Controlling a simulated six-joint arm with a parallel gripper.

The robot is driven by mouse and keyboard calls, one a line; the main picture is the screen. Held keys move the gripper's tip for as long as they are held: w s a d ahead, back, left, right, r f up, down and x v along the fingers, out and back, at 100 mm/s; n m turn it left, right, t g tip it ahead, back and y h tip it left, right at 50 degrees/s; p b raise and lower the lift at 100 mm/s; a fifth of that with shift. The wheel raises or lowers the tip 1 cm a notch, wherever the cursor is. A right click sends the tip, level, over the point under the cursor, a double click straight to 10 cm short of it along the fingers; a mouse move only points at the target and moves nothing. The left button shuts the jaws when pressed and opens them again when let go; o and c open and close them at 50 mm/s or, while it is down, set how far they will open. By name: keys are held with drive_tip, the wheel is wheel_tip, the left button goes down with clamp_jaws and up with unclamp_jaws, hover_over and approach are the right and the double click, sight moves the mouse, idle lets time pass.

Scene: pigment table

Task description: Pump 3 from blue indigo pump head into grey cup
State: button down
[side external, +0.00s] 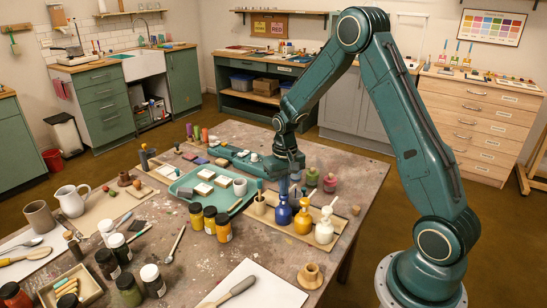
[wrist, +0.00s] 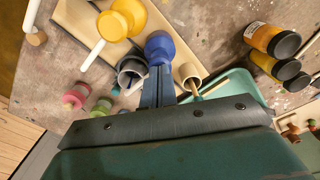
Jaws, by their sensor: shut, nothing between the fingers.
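The blue indigo pump bottle (side external: 284,212) stands on a wooden board, at the left end of a row of pump bottles. Its blue head (wrist: 160,46) shows in the wrist view just beyond my fingertips. My gripper (side external: 284,191) points down over the blue bottle, shut and empty. The fingertips are at or just above the head; I cannot tell if they touch it. The grey cup (wrist: 131,70) is beside the blue head in the wrist view, open upward. My fingers partly hide it there, and in the side view it is mostly hidden behind the blue bottle.
A yellow pump bottle (side external: 302,221) and a white one (side external: 324,230) stand close to the right. A beige cup with a brush (side external: 260,206) is close on the left. Dark-lidded jars (side external: 209,222) and a teal tray (side external: 187,181) lie further left.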

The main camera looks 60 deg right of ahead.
drive_tip(key=shift+f, duration=0.3)
drive_tip(key=shift+r, duration=1.55)
drive_tip(key=shift+f, duration=1.4)
idle(0.3)
drive_tip(key=shift+r, duration=1.4)
drive_tip(key=shift+f, duration=1.35)
idle(0.4)
drive_tip(key=shift+r, duration=1.35)
